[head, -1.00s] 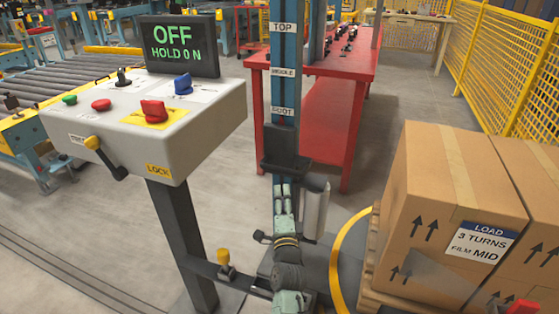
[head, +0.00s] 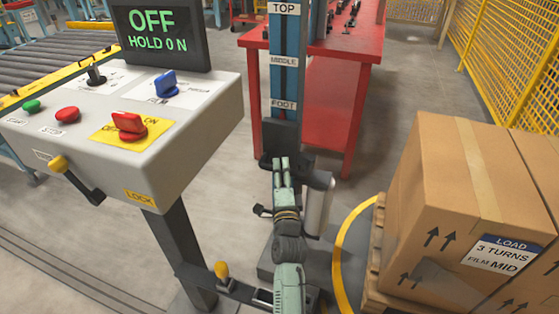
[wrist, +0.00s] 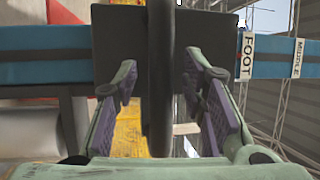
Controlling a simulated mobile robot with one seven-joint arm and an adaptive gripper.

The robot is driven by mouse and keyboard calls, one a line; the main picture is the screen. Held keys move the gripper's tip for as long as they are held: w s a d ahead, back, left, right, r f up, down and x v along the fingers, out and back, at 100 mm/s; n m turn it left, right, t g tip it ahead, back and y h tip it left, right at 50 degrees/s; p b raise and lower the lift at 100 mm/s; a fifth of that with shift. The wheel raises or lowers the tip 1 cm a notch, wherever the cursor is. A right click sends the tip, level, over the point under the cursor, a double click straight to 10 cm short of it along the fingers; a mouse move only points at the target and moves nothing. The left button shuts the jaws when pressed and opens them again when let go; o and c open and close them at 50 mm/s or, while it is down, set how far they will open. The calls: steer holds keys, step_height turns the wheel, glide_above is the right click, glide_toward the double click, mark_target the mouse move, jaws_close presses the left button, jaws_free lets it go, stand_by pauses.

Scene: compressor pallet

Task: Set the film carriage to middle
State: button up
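The film carriage (head: 279,140) is a dark block on the blue mast (head: 284,85), just below the FOOT label (head: 284,105). The MIDDLE label (head: 284,62) and TOP label (head: 284,8) are higher up. A pale film roll (head: 319,205) hangs at the carriage's right. My gripper (head: 281,162) is at the carriage's lower front. In the wrist view, the carriage's black plate (wrist: 115,45) lies ahead, and a dark upright bar (wrist: 160,80) stands between my gripper's fingers (wrist: 158,95). The fingers are apart, with visible gaps on both sides of the bar.
A control box (head: 120,135) with knobs and an OFF display (head: 160,35) stands left. A carton (head: 465,210) marked 3 TURNS, FILM MID sits on a pallet (head: 385,295) at right. A red table (head: 335,80) is behind the mast.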

steer(key=shift+w+r, duration=0.1)
steer(key=shift+w, duration=0.3)
steer(key=shift+s, duration=0.1)
steer(key=shift+c, duration=0.5)
jaws_close()
steer(key=shift+r, duration=0.1)
